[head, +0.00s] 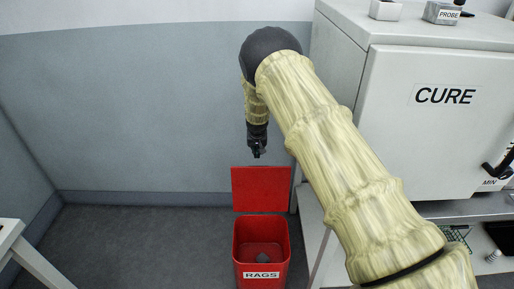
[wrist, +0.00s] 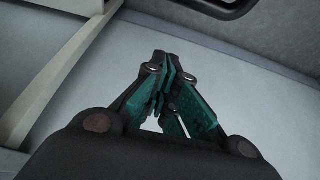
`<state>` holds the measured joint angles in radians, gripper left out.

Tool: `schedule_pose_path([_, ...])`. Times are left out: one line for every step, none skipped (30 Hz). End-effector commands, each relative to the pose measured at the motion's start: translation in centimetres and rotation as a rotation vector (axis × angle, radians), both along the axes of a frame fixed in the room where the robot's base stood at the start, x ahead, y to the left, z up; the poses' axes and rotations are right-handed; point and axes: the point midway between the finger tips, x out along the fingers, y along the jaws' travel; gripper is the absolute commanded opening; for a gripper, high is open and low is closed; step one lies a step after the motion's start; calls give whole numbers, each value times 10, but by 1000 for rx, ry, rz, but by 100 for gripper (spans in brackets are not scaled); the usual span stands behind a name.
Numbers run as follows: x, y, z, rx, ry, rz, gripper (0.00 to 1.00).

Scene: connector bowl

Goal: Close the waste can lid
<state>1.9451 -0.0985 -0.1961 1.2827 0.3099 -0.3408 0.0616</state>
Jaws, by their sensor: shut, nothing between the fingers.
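The red waste can (head: 238,250) stands on the floor, with a white label reading RAGS on its front. Its red lid (head: 261,188) is open and stands upright at the back of the can. A small grey lump lies inside the can. My gripper (head: 257,154) hangs just above the top edge of the lid in the head view, apart from it as far as I can tell. In the wrist view my gripper (wrist: 162,62) has its green-padded fingers shut with nothing between them. The can and lid do not show in the wrist view.
A grey cabinet labelled CURE (head: 440,135) stands on a bench (head: 465,208) to the right, close to the can. A pale table edge (head: 22,250) is at lower left. The wall (head: 140,110) is behind; the floor (head: 130,240) left of the can is clear.

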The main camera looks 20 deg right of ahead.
Motion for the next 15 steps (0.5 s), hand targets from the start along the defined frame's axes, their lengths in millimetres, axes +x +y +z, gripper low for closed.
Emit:
schedule_pose_path([1,0,-4,0,2,1,0])
schedule_pose_path([1,0,-6,0,2,1,0])
schedule_pose_path([3,0,-9,0,1,1,0])
schedule_pose_path([3,-1,-10,0,0,1,0])
schedule_pose_path([4,-1,-12,0,0,1,0])
schedule_pose_path([5,-1,-15,0,1,1,0])
schedule_pose_path([2,0,-13,0,1,1,0])
schedule_pose_path([-1,1,-12,0,1,1,0])
schedule_pose_path([-5,2,-12,1,2,0,0])
schedule_pose_path([-8,3,-12,1,2,0,0])
schedule_pose_path([-10,4,-12,0,1,0,0])
schedule_pose_path([-13,4,-13,0,1,0,0])
schedule_pose_path([-16,5,-13,1,2,0,0])
schedule_pose_path([-18,6,-13,1,2,0,0])
schedule_pose_path([-21,7,-13,1,2,0,0])
